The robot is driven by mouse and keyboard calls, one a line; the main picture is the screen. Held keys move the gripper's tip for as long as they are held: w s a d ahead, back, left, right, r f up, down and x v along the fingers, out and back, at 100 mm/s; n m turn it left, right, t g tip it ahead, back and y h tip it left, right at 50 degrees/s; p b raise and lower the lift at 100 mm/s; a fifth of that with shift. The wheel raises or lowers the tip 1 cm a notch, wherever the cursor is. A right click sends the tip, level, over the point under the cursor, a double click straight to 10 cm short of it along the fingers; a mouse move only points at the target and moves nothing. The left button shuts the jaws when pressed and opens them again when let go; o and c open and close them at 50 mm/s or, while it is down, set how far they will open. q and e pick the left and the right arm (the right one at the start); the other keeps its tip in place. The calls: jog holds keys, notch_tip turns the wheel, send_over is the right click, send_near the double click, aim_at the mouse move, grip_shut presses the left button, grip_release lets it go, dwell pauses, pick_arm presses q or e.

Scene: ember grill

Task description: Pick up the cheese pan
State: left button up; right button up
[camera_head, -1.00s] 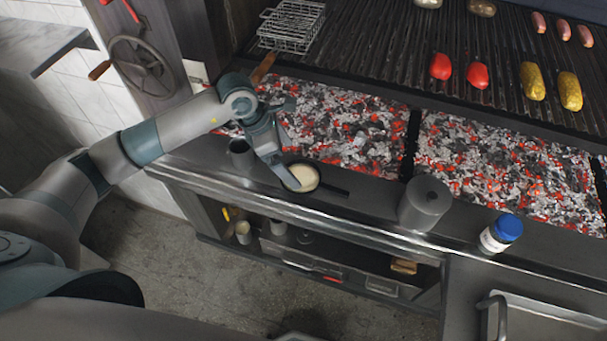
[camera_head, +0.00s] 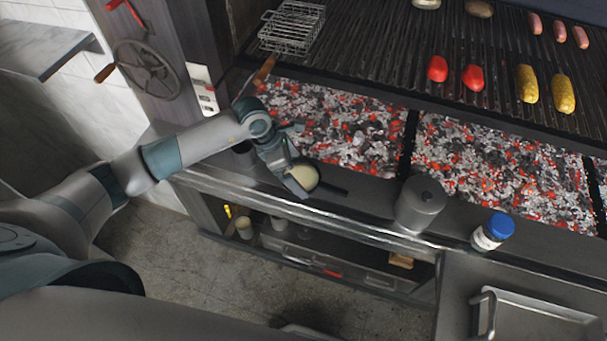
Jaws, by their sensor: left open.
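The cheese pan (camera_head: 306,178) is a small dark pan with a pale round of cheese in it. It stands on the grill's front ledge, with its dark handle (camera_head: 333,189) pointing right. My left gripper (camera_head: 297,185) is open at the pan's left side. Its fingers partly cover the pan's left edge, and I cannot tell whether they touch it. My right gripper is not in view.
A dark cup (camera_head: 243,154) stands left of my gripper. A grey canister (camera_head: 420,203) and a blue-capped jar (camera_head: 492,232) stand to the right on the ledge. Glowing coals (camera_head: 350,130) lie just behind. A wire basket (camera_head: 291,27) rests at the back.

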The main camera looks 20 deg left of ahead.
pick_arm(q)
jog(key=shift+x, duration=1.15)
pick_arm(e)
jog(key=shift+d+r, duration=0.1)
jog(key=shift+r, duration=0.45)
pick_arm(q)
jog(key=shift+r, duration=0.1)
jog(key=c, duration=1.3)
jog(key=shift+w, duration=0.1)
jog(key=shift+c, duration=0.2)
